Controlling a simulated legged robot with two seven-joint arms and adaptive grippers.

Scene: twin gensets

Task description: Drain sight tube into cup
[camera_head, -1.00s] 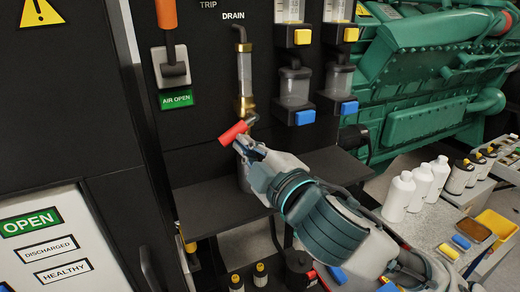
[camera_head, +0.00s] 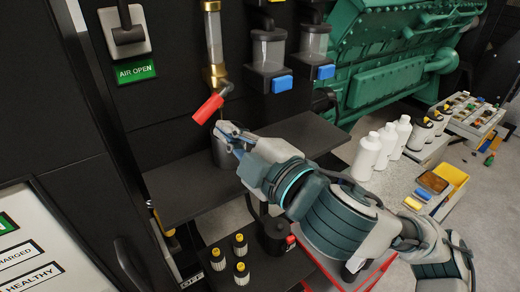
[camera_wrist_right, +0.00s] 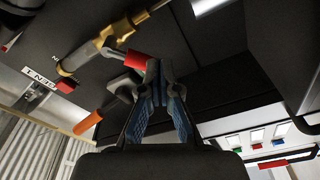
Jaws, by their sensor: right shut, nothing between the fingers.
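The sight tube (camera_head: 213,38) is a clear vertical tube with brass fittings on the black panel. Its drain valve has a red handle (camera_head: 207,108) tilted down to the left; the handle also shows in the right wrist view (camera_wrist_right: 139,62). My left gripper is not seen.
The black shelf (camera_head: 295,133) has free room to the right. Two clear bowls with blue tabs (camera_head: 268,52) hang right of the tube. White bottles (camera_head: 368,155) stand on a bench farther right. Small dark bottles (camera_head: 240,245) stand on a lower shelf.

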